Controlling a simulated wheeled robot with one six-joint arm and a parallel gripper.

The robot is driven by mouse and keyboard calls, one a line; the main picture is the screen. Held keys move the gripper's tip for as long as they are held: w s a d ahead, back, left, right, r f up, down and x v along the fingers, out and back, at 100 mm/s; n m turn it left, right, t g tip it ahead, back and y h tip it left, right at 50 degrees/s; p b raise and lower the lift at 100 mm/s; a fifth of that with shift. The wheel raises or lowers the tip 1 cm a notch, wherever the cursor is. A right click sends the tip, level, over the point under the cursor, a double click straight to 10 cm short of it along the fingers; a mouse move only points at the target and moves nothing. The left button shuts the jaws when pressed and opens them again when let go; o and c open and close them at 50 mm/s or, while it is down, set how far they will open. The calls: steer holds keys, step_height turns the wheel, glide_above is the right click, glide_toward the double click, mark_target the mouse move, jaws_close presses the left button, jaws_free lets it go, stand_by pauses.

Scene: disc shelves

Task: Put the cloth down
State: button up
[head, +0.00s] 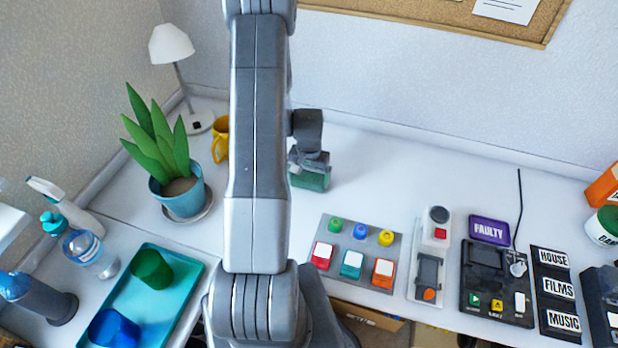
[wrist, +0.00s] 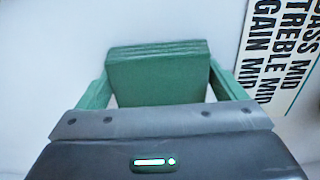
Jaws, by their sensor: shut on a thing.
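The cloth (head: 314,181) is a green, folded, block-like piece at the far middle of the white table, partly hidden behind my arm. My gripper (head: 310,168) is above it and shut on it. In the wrist view the cloth (wrist: 158,78) sits upright between the two fingers of my gripper (wrist: 158,70), with its layered folds along the top edge. I cannot tell whether its lower edge touches the table.
A potted plant (head: 181,195) and a yellow mug (head: 221,138) stand left of the cloth. A button panel (head: 335,283) lies in front. The table right of the cloth is clear. A teal tray (head: 185,275) holds green and blue cups.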

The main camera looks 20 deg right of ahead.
mark_target(309, 175)
steer(key=shift+f+b, duration=0.3)
steer(key=o, duration=0.8)
steer(key=shift+s+a, duration=0.1)
steer(key=shift+c, duration=0.2)
steer(key=shift+r+p, duration=0.55)
step_height(309, 175, up, 12)
steer(key=p, duration=0.5)
steer(key=shift+f+p, duration=0.2)
steer(key=shift+p, duration=0.2)
step_height(309, 175, down, 13)
steer(key=b, duration=0.6)
steer(key=shift+r+b, duration=0.2)
steer(key=shift+b, duration=0.2)
